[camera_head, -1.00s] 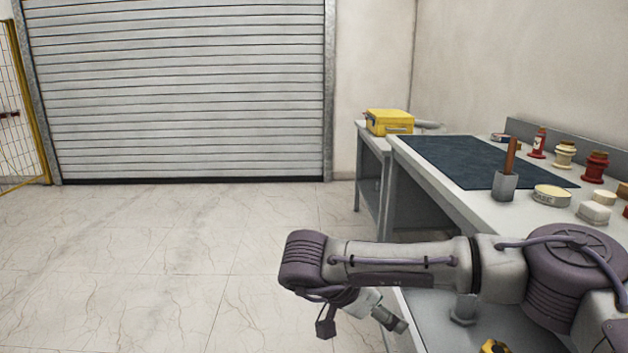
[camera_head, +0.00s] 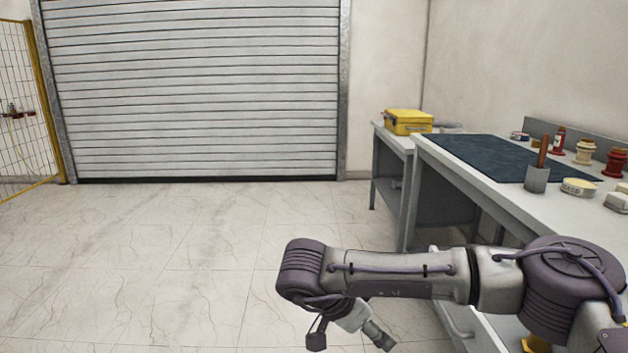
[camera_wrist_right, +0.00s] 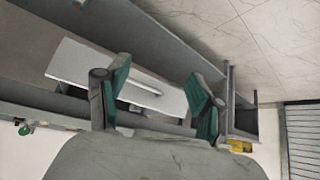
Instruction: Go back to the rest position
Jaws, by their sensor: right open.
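My right arm reaches in from the right in the head view, bent in front of the workbench. My right gripper (camera_head: 380,340) hangs low, angled down to the right, over the floor at the bench's left side. In the right wrist view my right gripper (camera_wrist_right: 158,90) shows two green-padded fingers spread apart with nothing between them. My left gripper is not in view.
The workbench (camera_head: 470,160) at right carries a dark mat (camera_head: 490,158), a grey holder (camera_head: 536,180) with a brown handle, and several bushing parts. A yellow case (camera_head: 408,122) sits on a farther table. Tiled floor (camera_head: 180,260) lies clear before the shutter (camera_head: 190,90).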

